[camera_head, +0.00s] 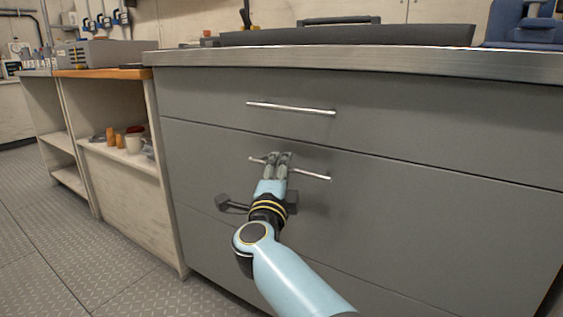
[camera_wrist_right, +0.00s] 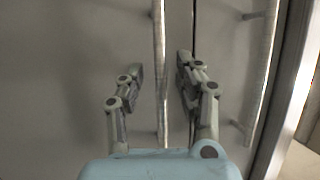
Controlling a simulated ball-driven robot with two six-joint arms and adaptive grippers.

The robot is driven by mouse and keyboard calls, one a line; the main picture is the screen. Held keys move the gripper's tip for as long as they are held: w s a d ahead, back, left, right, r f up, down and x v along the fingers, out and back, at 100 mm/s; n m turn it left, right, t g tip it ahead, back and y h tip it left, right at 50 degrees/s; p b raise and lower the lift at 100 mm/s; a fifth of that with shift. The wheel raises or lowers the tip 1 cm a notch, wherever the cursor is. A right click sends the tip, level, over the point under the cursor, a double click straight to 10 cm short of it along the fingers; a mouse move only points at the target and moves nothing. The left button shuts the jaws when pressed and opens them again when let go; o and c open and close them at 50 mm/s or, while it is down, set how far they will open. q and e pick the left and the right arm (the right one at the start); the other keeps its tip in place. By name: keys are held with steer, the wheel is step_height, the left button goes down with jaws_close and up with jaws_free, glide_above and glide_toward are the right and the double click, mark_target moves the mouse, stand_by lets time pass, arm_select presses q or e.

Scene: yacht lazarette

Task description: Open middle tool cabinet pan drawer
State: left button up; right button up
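The grey tool cabinet has a middle pan drawer (camera_head: 410,215) whose front looks flush with the panels around it. Its silver bar handle (camera_head: 315,176) runs across behind my right gripper (camera_head: 281,156). In the right wrist view the handle (camera_wrist_right: 160,80) stands as an upright bar between the two fingers of my right gripper (camera_wrist_right: 160,70). The fingers are apart, one on each side of the bar, with a visible gap to each. Whether the bar lies fully within the fingertips' depth is hard to tell. My left gripper is not in view.
The top drawer's handle (camera_head: 290,108) is just above and also shows in the wrist view (camera_wrist_right: 262,75). The metal countertop (camera_head: 350,60) overhangs the drawers. An open wooden shelf (camera_head: 115,155) with cups stands to the left. The chequered floor (camera_head: 95,255) there is clear.

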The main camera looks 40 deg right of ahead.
steer(key=shift+w+d+r, duration=0.1)
steer(key=shift+w+d, duration=0.15)
jaws_close()
stand_by(0.4)
